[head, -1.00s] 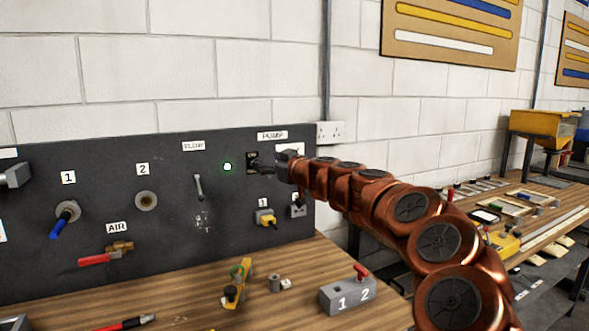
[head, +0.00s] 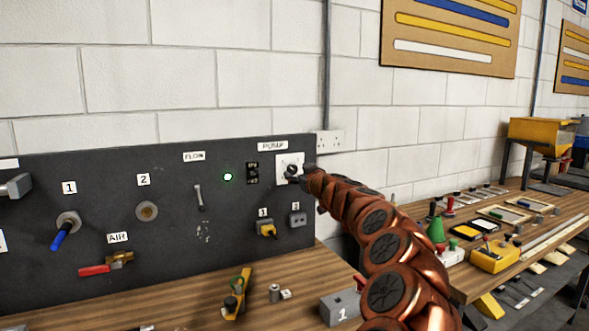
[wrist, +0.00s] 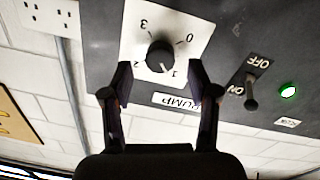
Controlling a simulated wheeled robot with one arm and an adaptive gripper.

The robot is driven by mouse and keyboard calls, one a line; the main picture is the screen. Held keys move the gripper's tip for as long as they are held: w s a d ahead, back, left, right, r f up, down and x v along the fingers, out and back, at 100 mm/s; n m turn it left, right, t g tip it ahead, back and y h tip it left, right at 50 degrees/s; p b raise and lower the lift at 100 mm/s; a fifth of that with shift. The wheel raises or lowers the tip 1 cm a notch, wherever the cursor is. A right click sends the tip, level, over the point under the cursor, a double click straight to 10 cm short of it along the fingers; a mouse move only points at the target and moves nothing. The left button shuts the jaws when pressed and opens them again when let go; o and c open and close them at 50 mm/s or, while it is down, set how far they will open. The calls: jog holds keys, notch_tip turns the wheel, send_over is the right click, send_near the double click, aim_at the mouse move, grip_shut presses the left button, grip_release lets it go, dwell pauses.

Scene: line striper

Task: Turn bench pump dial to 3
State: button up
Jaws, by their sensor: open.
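The pump dial (head: 291,170) is a black round knob on a white plate at the right end of the dark panel, under the PUMP label (head: 272,146). The wrist view shows the knob (wrist: 160,55) and the numbers 0, 1, 2 and 3 around it. A pale mark on the knob appears to point near 1. My gripper (wrist: 158,82) is open, its two fingers on either side below the knob in that view, with nothing between them. In the head view my gripper (head: 308,171) is just right of the dial; contact cannot be told.
An ON/OFF toggle switch (wrist: 251,92) sits beside the dial plate, its lever toward ON. A green lamp (head: 228,177) is lit. Yellow and grey fittings (head: 266,229) are below. A wall socket (head: 329,141) is right of the panel. The bench holds a grey block (head: 340,308).

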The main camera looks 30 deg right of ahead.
aim_at(292, 170)
jog(key=shift+w+d+p, duration=0.2)
jog(key=shift+w+p, duration=0.35)
jog(key=shift+w, duration=0.8)
grip_shut()
